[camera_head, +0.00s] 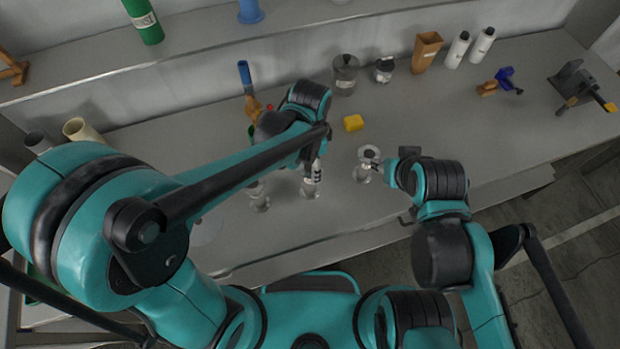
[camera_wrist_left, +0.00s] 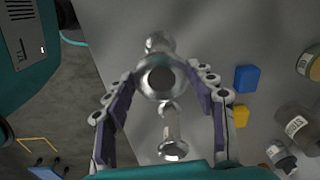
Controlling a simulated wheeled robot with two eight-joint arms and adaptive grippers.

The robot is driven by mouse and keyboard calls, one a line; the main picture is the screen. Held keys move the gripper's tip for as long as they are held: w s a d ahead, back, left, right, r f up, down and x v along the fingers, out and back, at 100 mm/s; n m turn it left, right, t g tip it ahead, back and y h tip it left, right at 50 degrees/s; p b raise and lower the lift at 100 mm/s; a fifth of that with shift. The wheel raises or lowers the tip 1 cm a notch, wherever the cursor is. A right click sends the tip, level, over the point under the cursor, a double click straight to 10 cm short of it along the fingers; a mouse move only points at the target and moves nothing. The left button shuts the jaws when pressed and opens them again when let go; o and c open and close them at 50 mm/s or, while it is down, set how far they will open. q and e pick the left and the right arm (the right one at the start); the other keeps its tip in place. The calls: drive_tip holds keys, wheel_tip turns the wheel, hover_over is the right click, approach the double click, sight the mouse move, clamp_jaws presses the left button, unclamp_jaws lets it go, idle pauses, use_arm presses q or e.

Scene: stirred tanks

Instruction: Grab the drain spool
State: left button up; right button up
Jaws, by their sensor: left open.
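Shiny metal flanged spools stand on the grey bench (camera_head: 420,120); I cannot tell which is the drain spool. In the left wrist view, one metal spool with a wide round flange and dark bore (camera_wrist_left: 162,80) lies between the spread fingers of my left gripper (camera_wrist_left: 163,108), with a gap on both sides. A slimmer flanged metal piece (camera_wrist_left: 170,135) shows below it. In the head view my left gripper (camera_head: 312,180) is low over the bench, partly hidden by its arm. My right gripper (camera_head: 383,166) is beside another metal spool (camera_head: 366,155); its fingers are too small to read.
A yellow block (camera_head: 353,122) lies behind the spools. Lidded jars (camera_head: 345,72), white bottles (camera_head: 457,50) and a brown open container (camera_head: 426,50) stand at the back. A dark vise-like device (camera_head: 575,82) sits at the right. The bench's right middle is fairly clear.

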use_arm(q)
drive_tip(key=shift+w+f, duration=0.1)
drive_tip(key=shift+f, duration=0.25)
wheel_tip(320, 180, down, 6)
drive_tip(key=shift+r+b, duration=0.1)
drive_tip(key=shift+b, duration=0.75)
drive_tip(key=c, duration=1.2)
